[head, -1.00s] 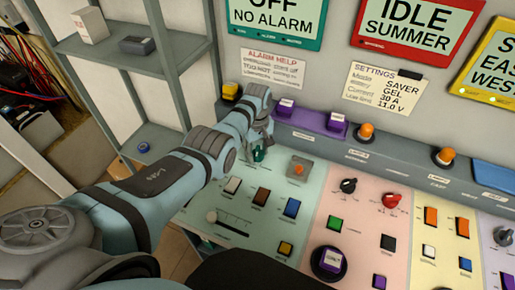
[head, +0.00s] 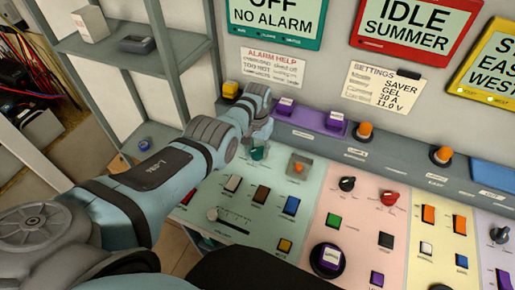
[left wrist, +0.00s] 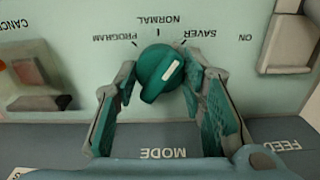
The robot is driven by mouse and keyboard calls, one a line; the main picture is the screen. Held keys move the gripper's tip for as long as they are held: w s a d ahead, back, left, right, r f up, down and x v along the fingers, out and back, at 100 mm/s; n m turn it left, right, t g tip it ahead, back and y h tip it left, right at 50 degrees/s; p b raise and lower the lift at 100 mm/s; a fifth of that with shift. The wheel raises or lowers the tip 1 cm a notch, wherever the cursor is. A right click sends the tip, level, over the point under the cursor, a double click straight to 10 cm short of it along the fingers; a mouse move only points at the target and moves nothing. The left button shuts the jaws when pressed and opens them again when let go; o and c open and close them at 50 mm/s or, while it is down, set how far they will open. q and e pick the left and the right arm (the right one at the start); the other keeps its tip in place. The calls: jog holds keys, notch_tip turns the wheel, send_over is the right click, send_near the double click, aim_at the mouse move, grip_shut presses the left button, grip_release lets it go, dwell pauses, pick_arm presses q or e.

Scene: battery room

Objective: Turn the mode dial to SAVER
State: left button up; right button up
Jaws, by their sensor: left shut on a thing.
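The mode dial (left wrist: 160,72) is a teal knob with a white pointer mark, above the MODE label in the left wrist view. The labels PROGRAM, NORMAL and SAVER appear upside down around it. The white mark points up and right, toward the SAVER side. My left gripper (left wrist: 160,82) is shut on the dial, with one finger on each side of it. In the head view, the dial (head: 259,153) shows small and partly hidden under my left gripper (head: 258,142). My right gripper is not in view.
A settings note (head: 384,86) on the wall lists SAVER as mode. Near the dial are an orange button on a grey plate (head: 299,167), coloured switches (head: 261,194) and a slider (head: 212,214). A yellow button (head: 230,89) stands behind my arm. Grey shelves (head: 118,45) are at left.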

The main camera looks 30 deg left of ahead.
aim_at(258, 148)
pick_arm(q)
jog(key=shift+s+f+m, duration=0.15)
jog(key=shift+m, duration=0.65)
jog(key=o, duration=0.8)
jog(key=shift+c, duration=0.2)
jog(key=o, duration=0.4)
jog(key=shift+w, duration=0.2)
notch_tip(258, 148, up, 12)
